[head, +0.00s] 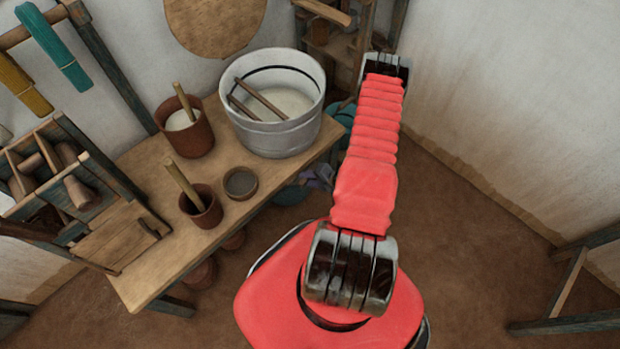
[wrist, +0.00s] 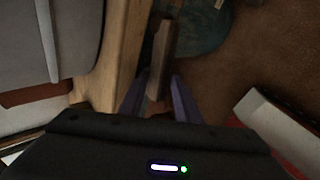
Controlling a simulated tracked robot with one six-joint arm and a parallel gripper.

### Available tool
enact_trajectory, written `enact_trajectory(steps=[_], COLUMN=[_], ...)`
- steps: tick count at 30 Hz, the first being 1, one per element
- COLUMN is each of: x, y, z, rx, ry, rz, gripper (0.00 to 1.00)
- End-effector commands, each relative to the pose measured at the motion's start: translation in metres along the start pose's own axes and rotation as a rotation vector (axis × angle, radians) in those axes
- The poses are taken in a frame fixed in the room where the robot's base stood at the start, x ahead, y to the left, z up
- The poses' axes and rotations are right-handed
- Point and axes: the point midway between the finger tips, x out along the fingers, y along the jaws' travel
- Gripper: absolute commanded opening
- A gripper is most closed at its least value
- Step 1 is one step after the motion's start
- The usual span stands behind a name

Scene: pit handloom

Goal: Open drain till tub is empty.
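The tub (head: 280,140) is a pale grey round vessel on the wooden table. Whitish liquid (head: 292,98) shows inside it, with two dark sticks across its opening. Small gaps seem to show between bar and fingers. The drain cannot be clearly made out.
The table (head: 160,275) also bears two brown pots (head: 197,138) (head: 207,213) with sticks and a small round dish (head: 240,183). A wooden rack (head: 70,190) stands at the left. A teal vessel (wrist: 205,25) is below the table's edge.

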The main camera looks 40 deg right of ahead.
Motion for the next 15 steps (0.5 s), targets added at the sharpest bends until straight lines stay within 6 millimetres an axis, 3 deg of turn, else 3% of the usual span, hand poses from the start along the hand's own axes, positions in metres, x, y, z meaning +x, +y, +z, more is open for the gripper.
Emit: enact_trajectory(steps=[4, 15], x=[-0.0002, -0.0004], y=[0.0001, -0.0001], z=[0.0000, -0.0001], rx=[0.000, 0.000], ry=[0.000, 0.000], rz=[0.000, -0.001], gripper=[0.30, 0.04])
